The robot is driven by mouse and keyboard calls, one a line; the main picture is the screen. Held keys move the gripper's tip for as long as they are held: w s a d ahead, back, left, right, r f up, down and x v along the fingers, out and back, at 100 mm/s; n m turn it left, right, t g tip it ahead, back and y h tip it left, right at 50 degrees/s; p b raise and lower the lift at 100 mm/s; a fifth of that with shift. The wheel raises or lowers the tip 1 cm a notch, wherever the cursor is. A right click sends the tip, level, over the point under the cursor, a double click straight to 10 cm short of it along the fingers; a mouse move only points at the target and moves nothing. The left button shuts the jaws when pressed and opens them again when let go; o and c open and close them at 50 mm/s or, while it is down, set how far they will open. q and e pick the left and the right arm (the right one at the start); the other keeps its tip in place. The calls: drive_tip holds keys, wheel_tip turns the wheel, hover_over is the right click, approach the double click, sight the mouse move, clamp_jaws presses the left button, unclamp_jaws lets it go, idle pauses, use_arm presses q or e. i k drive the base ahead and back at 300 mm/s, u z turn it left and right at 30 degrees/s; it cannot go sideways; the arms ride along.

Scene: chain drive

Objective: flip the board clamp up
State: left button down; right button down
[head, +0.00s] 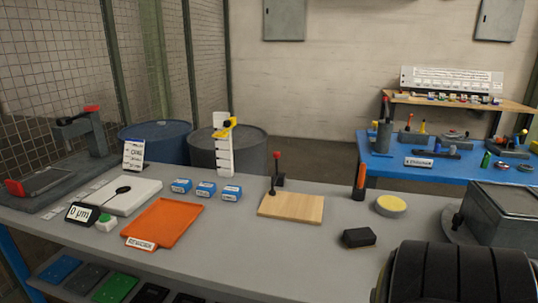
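A light wooden board (295,208) lies flat on the grey bench, near the middle of the head view. At its back left stands a dark clamp-like lever (274,175) with a red knob (277,155) on top. The lever looks roughly upright, and its lower end comes down at the board's back left corner. A small dark block shows just behind it. I cannot tell whether its lower end presses on the board. Neither of my grippers is in the head view.
An orange tray (165,222) and several small blue boxes (205,189) lie left of the board. Right of it are a black block (358,237), an orange-and-black upright handle (360,180) and a yellow round pad (390,205). A large black ribbed cylinder (455,275) fills the lower right.

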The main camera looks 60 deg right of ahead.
sight(277, 155)
drive_tip(key=z, duration=0.65)
drive_tip(key=i, duration=0.85)
drive_tip(key=z, duration=0.85)
